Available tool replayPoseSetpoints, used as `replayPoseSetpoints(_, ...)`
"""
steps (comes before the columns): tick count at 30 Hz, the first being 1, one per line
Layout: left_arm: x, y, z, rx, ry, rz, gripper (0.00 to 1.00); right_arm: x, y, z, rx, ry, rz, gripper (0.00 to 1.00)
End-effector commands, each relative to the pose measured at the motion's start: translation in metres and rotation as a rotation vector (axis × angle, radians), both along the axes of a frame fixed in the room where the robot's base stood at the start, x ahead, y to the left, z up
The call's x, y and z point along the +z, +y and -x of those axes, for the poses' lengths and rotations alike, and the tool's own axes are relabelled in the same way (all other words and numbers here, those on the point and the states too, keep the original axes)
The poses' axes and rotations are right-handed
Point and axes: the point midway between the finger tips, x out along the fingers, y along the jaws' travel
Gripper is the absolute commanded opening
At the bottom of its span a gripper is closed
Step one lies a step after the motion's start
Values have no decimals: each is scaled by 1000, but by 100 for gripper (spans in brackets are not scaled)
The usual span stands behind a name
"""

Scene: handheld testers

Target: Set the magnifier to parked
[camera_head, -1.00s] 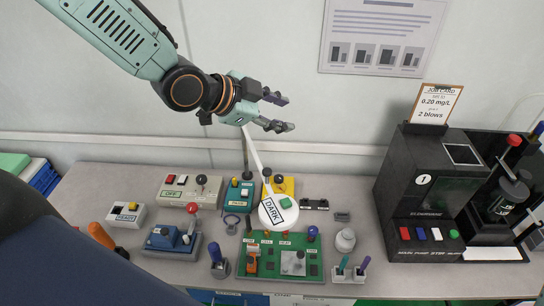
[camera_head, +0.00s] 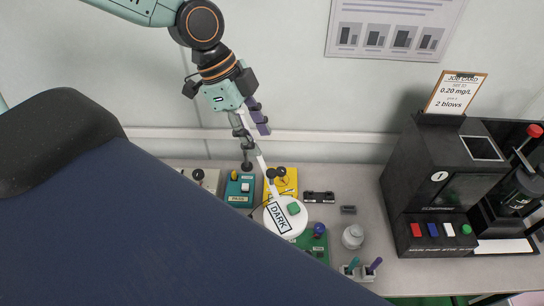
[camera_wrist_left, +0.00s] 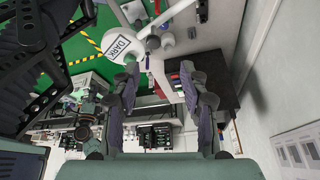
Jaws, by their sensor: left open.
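The magnifier's round white head (camera_head: 282,216) carries a DARK label and a green patch. It hangs over the bench in the head view, with its white arm (camera_head: 262,161) rising up and left toward my gripper. My left gripper (camera_head: 253,128) points downward at the upper part of that arm, its dark fingers apart. Whether a finger touches the arm I cannot tell.
A teal box (camera_head: 239,190) and a yellow box (camera_head: 285,181) stand behind the magnifier head. A small light-grey weight-like object (camera_head: 352,236) is to its right. A black machine (camera_head: 430,190) with a job card (camera_head: 456,93) stands at right. A large dark blue shape hides the bench's left.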

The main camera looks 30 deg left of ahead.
Motion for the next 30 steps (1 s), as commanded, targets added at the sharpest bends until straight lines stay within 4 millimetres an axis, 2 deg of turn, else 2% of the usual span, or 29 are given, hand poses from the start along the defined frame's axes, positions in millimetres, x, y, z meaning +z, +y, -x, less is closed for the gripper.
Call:
replayPoseSetpoints(5, -7, -1, 9, -17, 18, -8, 44, -2, 0, 0, 0, 0, 0, 40)
replayPoseSetpoints(18, -62, -21, 2, -18, 18, -9, 44, -22, 0, 0, 0, 0, 0, 40)
replayPoseSetpoints(24, -72, -26, -1, -20, 15, -8, 44, -27, 0, 0, 0, 0, 0, 40)
replayPoseSetpoints(30, -74, -26, -2, -19, 13, -7, 44, -27, 0, 0, 0, 0, 0, 40)
